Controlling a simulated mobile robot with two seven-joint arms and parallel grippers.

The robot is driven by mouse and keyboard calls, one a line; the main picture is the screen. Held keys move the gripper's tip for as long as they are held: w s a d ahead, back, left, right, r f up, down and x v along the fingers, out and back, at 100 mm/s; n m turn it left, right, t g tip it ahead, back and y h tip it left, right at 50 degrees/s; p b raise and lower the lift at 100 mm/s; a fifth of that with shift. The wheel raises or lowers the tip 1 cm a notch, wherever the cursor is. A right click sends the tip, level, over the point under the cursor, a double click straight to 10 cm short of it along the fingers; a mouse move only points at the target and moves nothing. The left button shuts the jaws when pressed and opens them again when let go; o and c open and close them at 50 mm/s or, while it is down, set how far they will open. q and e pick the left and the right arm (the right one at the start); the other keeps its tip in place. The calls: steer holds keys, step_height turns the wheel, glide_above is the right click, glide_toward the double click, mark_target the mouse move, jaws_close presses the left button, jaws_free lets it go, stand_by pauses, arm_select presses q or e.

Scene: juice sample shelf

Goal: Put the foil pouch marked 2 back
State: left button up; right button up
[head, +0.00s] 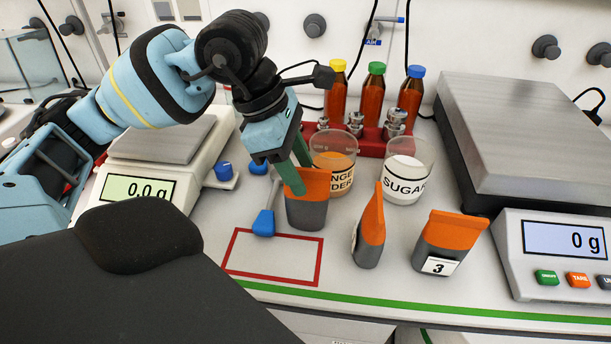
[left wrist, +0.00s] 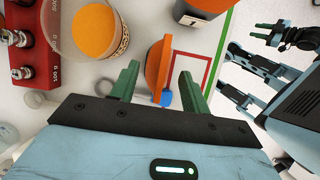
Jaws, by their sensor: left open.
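A grey foil pouch with an orange top (head: 307,208) stands upright behind the red outlined rectangle (head: 233,271). My left gripper (head: 292,172) is open around its top. In the left wrist view the pouch (left wrist: 157,62) is edge-on between the green fingers (left wrist: 158,90), with a gap on each side. Its number is not visible. A second pouch (head: 369,232) stands turned edge-on to its right, its label unreadable in the head view. A pouch marked 3 (head: 447,245) stands farther right. A pouch marked 1 (left wrist: 195,13) shows in the left wrist view. My right gripper (left wrist: 275,38) is open and empty there.
The outlined rectangle is empty. A blue scoop (head: 264,222) lies by its upper edge. Beakers of orange powder (head: 333,160) and sugar (head: 405,178) stand close behind the pouches. Scales stand left (head: 140,187) and right (head: 560,255).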

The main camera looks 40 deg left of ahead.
arm_select(q)
steer(key=v, duration=0.8)
steer(key=shift+a+r, duration=0.1)
steer(key=shift+r, duration=0.05)
